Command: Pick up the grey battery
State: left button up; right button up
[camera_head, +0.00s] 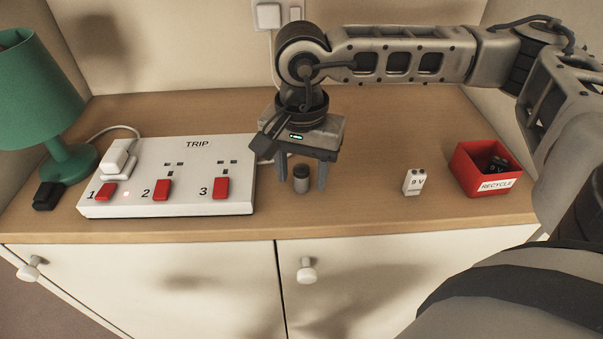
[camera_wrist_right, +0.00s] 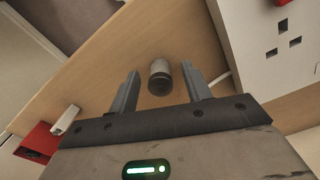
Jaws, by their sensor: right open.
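The grey battery (camera_head: 301,178) is a short cylinder with a dark top. It stands upright on the wooden desktop (camera_head: 365,205), just right of the white power strip. My right gripper (camera_head: 302,184) points down over it and is open. In the head view its fingers appear on either side of the battery. In the right wrist view the battery (camera_wrist_right: 160,78) shows between and a little beyond the two fingertips (camera_wrist_right: 162,75), with a gap on each side. My left gripper is in neither view.
A green lamp (camera_head: 65,130) and a black object (camera_head: 48,195) are far left. The desk's front edge is close.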

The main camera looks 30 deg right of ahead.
grip_shut()
dwell(0.3)
